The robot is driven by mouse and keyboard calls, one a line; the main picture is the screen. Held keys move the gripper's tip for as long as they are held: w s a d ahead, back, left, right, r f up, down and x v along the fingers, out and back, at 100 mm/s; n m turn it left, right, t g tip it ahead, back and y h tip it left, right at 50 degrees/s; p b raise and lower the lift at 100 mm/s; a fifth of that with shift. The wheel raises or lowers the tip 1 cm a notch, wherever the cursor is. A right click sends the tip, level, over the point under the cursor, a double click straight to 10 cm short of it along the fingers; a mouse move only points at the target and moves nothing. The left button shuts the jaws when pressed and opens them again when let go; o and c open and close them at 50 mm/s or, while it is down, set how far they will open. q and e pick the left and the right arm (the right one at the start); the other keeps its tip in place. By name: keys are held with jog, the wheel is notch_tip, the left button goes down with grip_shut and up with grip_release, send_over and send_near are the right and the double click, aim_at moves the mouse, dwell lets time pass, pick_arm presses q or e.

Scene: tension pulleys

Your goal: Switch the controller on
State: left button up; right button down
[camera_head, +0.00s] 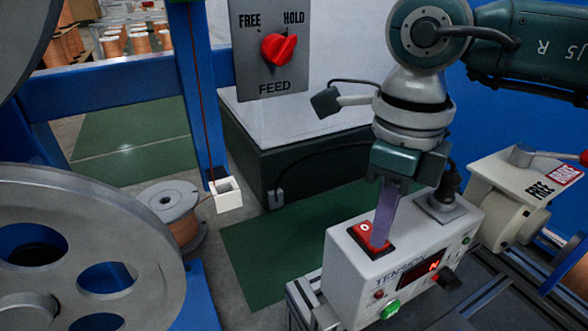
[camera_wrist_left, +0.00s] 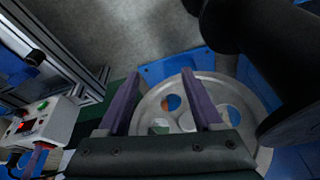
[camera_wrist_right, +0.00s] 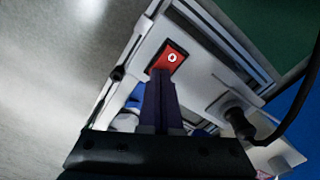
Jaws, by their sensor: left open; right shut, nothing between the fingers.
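The controller (camera_head: 345,285) is a white box marked TENSION, with a red rocker switch (camera_head: 364,236) on top. The rocker shows an O at its far end. My right gripper (camera_head: 379,243) is shut and empty, and points down with its fingertips at the rocker's near end. In the right wrist view the shut fingers (camera_wrist_right: 161,76) overlap the edge of the red rocker (camera_wrist_right: 172,58); I cannot tell whether they press it. The controller's front display (camera_head: 420,274) glows red. My left gripper (camera_wrist_left: 161,75) is open and empty in the left wrist view, away from the controller.
A green button (camera_head: 390,309) and a dark knob (camera_head: 447,278) are on the controller's front. A FEED panel with a red knob (camera_head: 278,49) stands behind. A large grey wheel (camera_head: 90,230) fills the left. A FREE/BRAKE unit (camera_head: 530,190) is at right.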

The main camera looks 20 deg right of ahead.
notch_tip(320, 180, up, 7)
jog(key=p, duration=0.6)
jog(key=shift+p, duration=0.3)
